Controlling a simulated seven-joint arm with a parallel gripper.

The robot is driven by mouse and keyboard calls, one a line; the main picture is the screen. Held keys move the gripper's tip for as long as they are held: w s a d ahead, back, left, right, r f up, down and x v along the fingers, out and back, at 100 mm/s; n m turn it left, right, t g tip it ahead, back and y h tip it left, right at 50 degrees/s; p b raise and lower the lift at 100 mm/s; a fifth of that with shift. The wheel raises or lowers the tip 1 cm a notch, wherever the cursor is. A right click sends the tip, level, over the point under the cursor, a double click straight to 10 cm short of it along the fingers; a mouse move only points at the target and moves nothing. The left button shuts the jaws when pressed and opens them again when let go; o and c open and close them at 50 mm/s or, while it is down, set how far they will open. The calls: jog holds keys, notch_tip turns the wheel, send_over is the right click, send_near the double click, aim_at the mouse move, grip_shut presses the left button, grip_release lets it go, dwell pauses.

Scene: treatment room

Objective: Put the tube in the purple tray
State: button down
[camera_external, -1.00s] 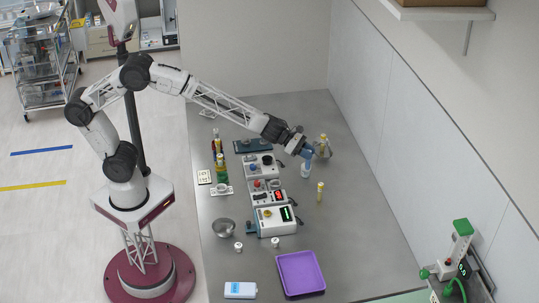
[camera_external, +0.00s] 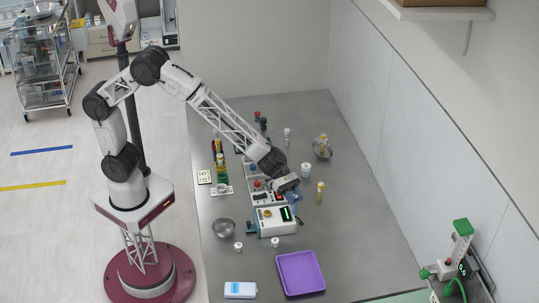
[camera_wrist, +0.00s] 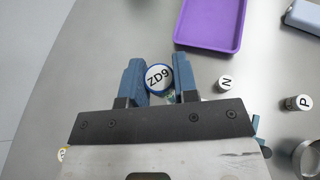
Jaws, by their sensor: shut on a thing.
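My gripper (camera_external: 294,203) is over the right side of the control boxes, pointing down. In the wrist view, my blue-fingered gripper (camera_wrist: 159,76) is shut on a tube (camera_wrist: 158,78), seen from above by its round white cap with a blue edge, marked ZD9. Most of its body is hidden below the cap and by the fingers. The purple tray (camera_external: 301,274) lies flat and empty near the table's front. In the wrist view, the tray (camera_wrist: 210,25) is beyond the fingertips, up and to the right, apart from the tube.
Control boxes (camera_external: 276,222) stand beneath the gripper. A yellow-capped tube (camera_external: 320,191) stands to their right, and a white container (camera_external: 305,171) behind it.

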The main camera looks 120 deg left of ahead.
jog(key=d+f+m+g+h, duration=0.1)
jog(key=d+f+m+h, duration=0.1)
jog(key=d, duration=0.7)
jog(key=d+f+m+g+h, duration=0.2)
jog(key=d+m+h, duration=0.1)
jog(key=d, duration=0.7)
jog(key=shift+s+g, duration=0.3)
jog(key=shift+f, duration=0.1)
jog(key=w+f, duration=0.1)
jog(key=w, duration=1.5)
jog(key=shift+f, duration=0.25)
jog(key=shift+f, duration=1.75)
